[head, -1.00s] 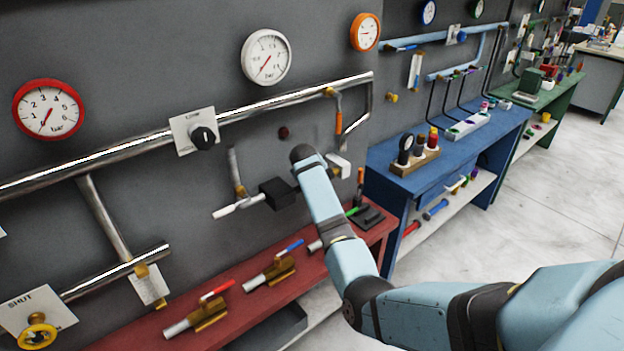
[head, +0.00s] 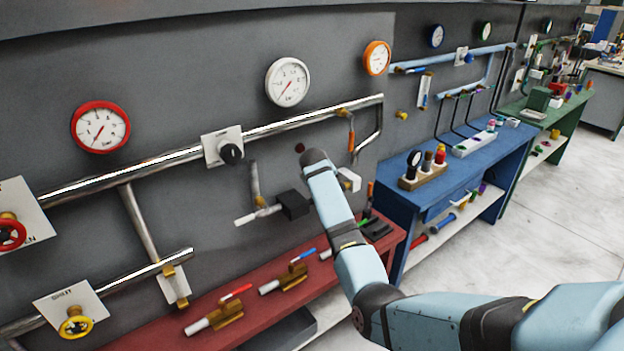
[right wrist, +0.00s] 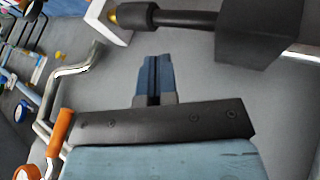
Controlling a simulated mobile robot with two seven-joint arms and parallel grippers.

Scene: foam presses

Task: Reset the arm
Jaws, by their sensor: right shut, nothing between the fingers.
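My right arm (head: 352,240) comes in from the right in the head view, bends at a dark joint and reaches up in front of the grey wall panel. Its gripper cannot be made out there. In the right wrist view my right gripper (right wrist: 155,60) has its blue fingers together, with nothing between them. Beyond them is the grey panel surface. A black box with a dark cylinder (right wrist: 180,17) is at the upper right of that view, apart from the fingertips. My left gripper is in neither view.
A red bench (head: 150,335) with lever valves runs below the panel. Metal pipes (head: 290,125), gauges (head: 288,82) and a black knob (head: 231,154) are on the panel. An orange handle (right wrist: 58,130) shows in the wrist view. A blue bench (head: 465,180) stands right; the floor beyond is clear.

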